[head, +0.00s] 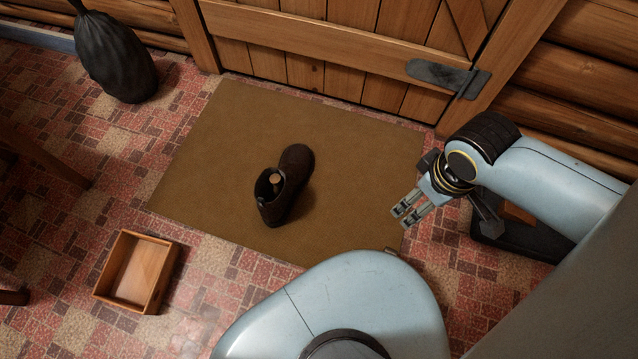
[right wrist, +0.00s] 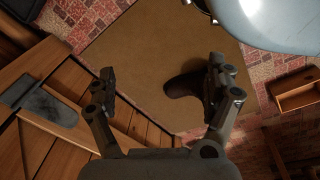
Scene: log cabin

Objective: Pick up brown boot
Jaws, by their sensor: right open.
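A dark brown boot (head: 285,185) stands on the tan mat (head: 215,170) in front of the wooden door. Its opening faces the near left and its toe points away to the upper right; something small and brown shows inside the opening. My right gripper (head: 405,212) is to the right of the boot, over the mat's right edge, open and empty. In the right wrist view the boot (right wrist: 183,84) lies beyond the right finger of the right gripper (right wrist: 165,80), which partly hides it. The boot is apart from the fingers. My left gripper is not in view.
An open wooden box (head: 138,272) sits on the patterned floor at the lower left. A dark tied sack (head: 115,60) stands by the wall at the upper left. The wooden door (head: 330,50) borders the mat's far side. A dark tray-like object (head: 520,235) lies under my right arm.

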